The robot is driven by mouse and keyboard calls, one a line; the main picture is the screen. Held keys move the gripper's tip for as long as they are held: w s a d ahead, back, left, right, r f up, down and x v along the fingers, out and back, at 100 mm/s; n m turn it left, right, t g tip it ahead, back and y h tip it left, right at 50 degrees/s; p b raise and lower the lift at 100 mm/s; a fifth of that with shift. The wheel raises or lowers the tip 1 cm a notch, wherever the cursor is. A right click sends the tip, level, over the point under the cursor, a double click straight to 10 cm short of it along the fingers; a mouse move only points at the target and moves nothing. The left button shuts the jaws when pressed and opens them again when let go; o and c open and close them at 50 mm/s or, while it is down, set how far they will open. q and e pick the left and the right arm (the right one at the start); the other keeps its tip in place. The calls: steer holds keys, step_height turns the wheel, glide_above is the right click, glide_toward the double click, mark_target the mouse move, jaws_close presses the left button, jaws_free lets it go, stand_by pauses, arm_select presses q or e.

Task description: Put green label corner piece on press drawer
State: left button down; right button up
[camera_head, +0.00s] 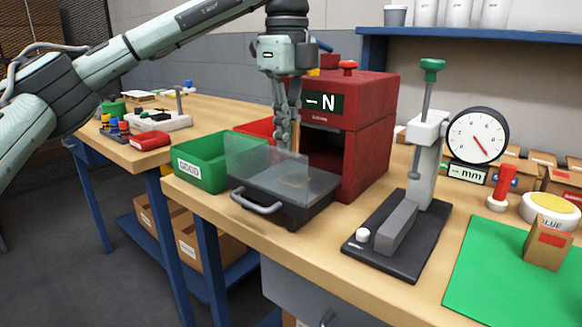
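The press is a dark red box (372,130) with an "N" display. Its black drawer (283,212) is pulled out at the front, with a grey handle and a clear raised guard. My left gripper (290,148) points down over the drawer, close to the press opening and partly behind the guard. A narrow tan strip (296,138) shows at its fingers; I cannot tell whether it is a held piece, and no green label is visible on it. Faint yellow marks show inside the drawer through the guard. My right gripper is not in view.
A green bin (203,172) stands left of the drawer, with a red bin (257,129) behind it. A dial gauge stand (416,205) is to the right. A tan block with a red label (549,246) sits on a green mat (495,283) at the far right.

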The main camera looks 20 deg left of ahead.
arm_select(q)
step_height(320, 180, down, 5)
steer(key=shift+r, duration=0.1)
steer(key=shift+f, duration=0.2)
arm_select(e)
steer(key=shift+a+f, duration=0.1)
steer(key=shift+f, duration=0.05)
arm_select(q)
steer(key=shift+f, duration=0.2)
steer(key=c, duration=1.7)
jaws_free()
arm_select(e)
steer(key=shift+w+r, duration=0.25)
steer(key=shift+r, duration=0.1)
arm_select(q)
steer(key=shift+r, duration=0.15)
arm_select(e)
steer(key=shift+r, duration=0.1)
